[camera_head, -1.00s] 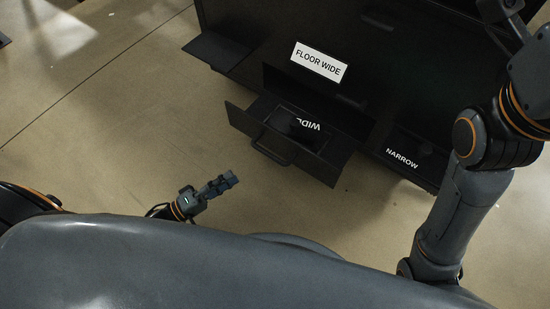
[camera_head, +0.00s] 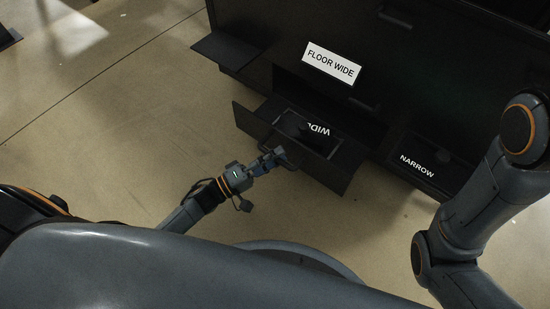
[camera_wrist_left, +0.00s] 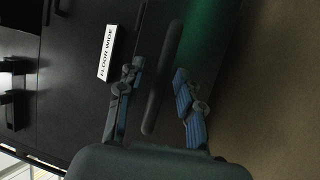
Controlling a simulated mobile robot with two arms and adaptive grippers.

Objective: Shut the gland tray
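The gland tray (camera_head: 322,165) is a black drawer pulled out of the dark rack, below a white FLOOR WIDE label (camera_head: 332,63). Inside it lies a dark piece marked WIDE (camera_head: 314,133). My left gripper (camera_head: 277,157) is at the tray's front, by its bar handle. In the left wrist view the handle (camera_wrist_left: 163,75) runs between the two spread fingers of my left gripper (camera_wrist_left: 157,100), with gaps showing on both sides. Whether the fingertips reach around the bar cannot be told. My right arm is at the right; its gripper is out of view.
The black rack (camera_head: 450,75) fills the upper right. A section marked NARROW (camera_head: 417,166) is right of the tray. A flat black panel (camera_head: 225,52) juts out at the rack's left. The concrete floor (camera_head: 100,130) at the left is clear.

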